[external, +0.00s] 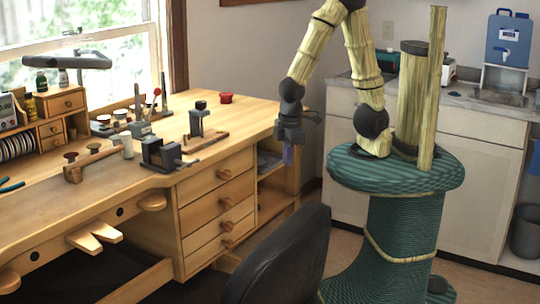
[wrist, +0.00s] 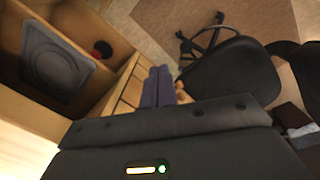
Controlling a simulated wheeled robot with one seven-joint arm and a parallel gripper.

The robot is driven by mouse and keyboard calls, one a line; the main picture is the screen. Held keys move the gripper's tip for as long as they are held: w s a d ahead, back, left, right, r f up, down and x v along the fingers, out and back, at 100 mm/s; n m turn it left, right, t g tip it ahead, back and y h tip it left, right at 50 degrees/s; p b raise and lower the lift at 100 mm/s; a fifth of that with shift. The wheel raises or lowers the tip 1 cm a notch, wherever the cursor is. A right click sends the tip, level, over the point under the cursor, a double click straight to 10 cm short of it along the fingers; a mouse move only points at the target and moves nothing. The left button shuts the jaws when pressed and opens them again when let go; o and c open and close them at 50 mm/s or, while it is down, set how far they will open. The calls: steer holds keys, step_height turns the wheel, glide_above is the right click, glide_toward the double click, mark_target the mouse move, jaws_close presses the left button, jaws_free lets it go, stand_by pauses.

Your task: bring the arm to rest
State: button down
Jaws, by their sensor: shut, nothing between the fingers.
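My arm (external: 360,55) rises from its round green base and bends over at the top, with the forearm hanging down to the left. My gripper (external: 288,155) points downward beside the right end of the wooden workbench (external: 215,172), apart from it. Its purple-blue fingers are together and hold nothing. In the wrist view the closed fingers of my gripper (wrist: 158,82) show at the centre, above the dark gripper body.
A black chair (external: 285,262) stands in front of the bench; it also shows in the wrist view (wrist: 230,72). A vise (external: 160,153) and other tools stand on the bench top. White cabinets (external: 450,180) stand behind my base. Floor shows between bench and cabinets.

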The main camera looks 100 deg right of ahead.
step_height(320, 180, up, 17)
steer(key=w+d+m+t+p, duration=0.1)
steer(key=d+m+t+p, duration=0.1)
steer(key=p, duration=1.1)
steer(key=shift+w+m+y, duration=0.25)
steer(key=shift+m+y, duration=0.05)
steer(key=shift+y, duration=0.1)
steer(key=shift+f, duration=0.15)
